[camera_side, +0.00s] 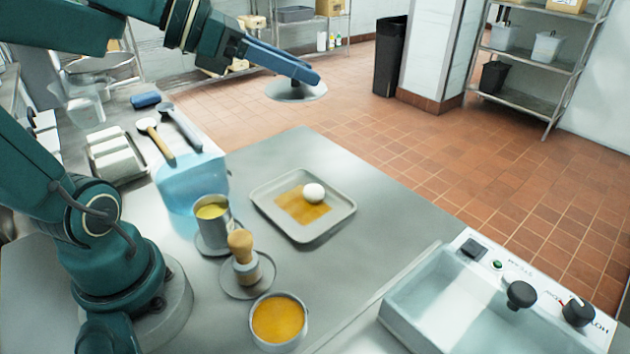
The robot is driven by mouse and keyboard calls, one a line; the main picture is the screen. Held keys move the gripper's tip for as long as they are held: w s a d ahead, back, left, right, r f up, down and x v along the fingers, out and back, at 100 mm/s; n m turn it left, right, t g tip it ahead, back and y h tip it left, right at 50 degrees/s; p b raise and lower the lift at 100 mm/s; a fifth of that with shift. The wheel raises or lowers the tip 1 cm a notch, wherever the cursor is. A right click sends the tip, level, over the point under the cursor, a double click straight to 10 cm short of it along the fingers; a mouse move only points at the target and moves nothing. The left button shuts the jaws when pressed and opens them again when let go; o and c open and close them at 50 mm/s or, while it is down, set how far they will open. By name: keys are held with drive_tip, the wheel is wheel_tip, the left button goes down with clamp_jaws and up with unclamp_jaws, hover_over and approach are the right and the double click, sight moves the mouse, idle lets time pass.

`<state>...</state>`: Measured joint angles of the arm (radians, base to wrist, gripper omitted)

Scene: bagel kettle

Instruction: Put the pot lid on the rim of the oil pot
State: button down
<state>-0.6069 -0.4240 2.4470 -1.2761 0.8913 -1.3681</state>
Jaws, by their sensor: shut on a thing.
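The pot lid (296,91) is a round grey metal disc. My gripper (306,77), with blue fingers, is shut on the lid from above and holds it in the air at the top middle. The grip point on the lid is hidden by the fingers. A tall metal pot with yellow liquid (211,212), apparently the oil pot, stands upright and uncovered on a round saucer (214,247). It is below and to the left of my gripper, well apart from the lid.
A wooden-handled tool (241,250) stands on another saucer beside the pot. A bowl of orange contents (278,320) is at the front. A tray (337,221) holds a white ball (314,192) on an orange patch. A glassy basin (440,310) is at right. Bare counter lies between.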

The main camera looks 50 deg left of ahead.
sight(304, 99)
drive_tip(key=shift+w+a+f+n+y, duration=0.1)
drive_tip(key=shift+a+n+y, duration=0.35)
drive_tip(key=shift+n+y, duration=0.05)
drive_tip(key=d+m+g+h, duration=0.1)
drive_tip(key=s+d+m+g+h, duration=0.1)
drive_tip(key=d+m+h, duration=0.2)
drive_tip(key=m+h, duration=0.1)
drive_tip(key=shift+s+d+f+g, duration=0.3)
drive_tip(key=shift+g, duration=0.1)
drive_tip(key=s+a+f+m+g+h, duration=0.1)
drive_tip(key=s+f+m+g, duration=0.35)
drive_tip(key=m+g, duration=0.35)
drive_tip(key=s+a+f+m+g, duration=0.1)
drive_tip(key=s+f+m+g, duration=0.3)
drive_tip(key=s+m+g, duration=0.35)
drive_tip(key=shift+m, duration=0.55)
drive_tip(key=d+f, duration=0.2)
drive_tip(key=d, duration=0.1)
drive_tip(key=d+f, duration=0.3)
drive_tip(key=d, duration=0.1)
drive_tip(key=d+f, duration=0.2)
drive_tip(key=d, duration=0.2)
drive_tip(key=shift+s+d+f, duration=0.25)
drive_tip(key=shift+s+f, duration=0.05)
drive_tip(key=shift+s, duration=0.05)
drive_tip(key=shift+d+f, duration=0.15)
drive_tip(key=shift+f, duration=1.95)
drive_tip(key=shift+f, duration=0.35)
